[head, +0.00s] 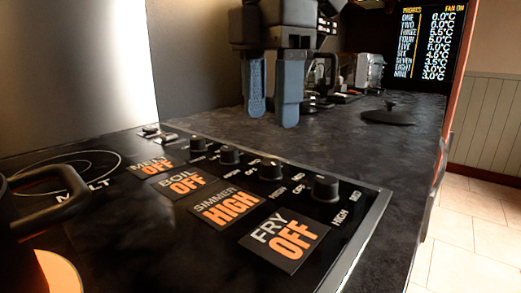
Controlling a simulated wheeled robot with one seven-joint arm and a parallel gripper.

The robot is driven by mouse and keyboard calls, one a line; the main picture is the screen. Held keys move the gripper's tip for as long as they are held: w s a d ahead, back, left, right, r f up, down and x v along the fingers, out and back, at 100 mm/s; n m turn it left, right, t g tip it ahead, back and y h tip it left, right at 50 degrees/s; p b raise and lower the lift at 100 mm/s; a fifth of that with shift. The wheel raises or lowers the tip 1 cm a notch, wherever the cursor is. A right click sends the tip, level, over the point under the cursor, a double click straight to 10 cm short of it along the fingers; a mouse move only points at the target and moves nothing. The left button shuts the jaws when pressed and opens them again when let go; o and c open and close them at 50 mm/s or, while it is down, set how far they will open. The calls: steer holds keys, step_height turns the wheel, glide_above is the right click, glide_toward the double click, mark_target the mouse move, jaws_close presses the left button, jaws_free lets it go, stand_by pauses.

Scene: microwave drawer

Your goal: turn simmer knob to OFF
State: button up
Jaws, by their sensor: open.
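The simmer knob (271,170) is a small black round knob on the cooktop's control strip, third from the left in the row. Its display (228,207) reads SIMMER HIGH in orange. My gripper (272,110) hangs fingers down with two blue-grey fingers apart and nothing seen between them. It appears above the dark counter, higher in the picture than the simmer knob and apart from it. The knob's pointer mark is too small to read.
Other knobs stand close by: fry (325,189), boil (229,155) and melt (197,144). Their displays read OFF. A dark pot (38,235) with a handle sits at the left. A black lid (388,115) lies on the counter (345,140). A toaster-like metal appliance (369,70) stands farther back.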

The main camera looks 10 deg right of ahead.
mark_target(269, 162)
step_height(269, 162, down, 8)
steer(key=shift+r+b, duration=0.2)
steer(key=shift+b, duration=0.6)
steer(key=shift+s, duration=0.1)
jaws_close()
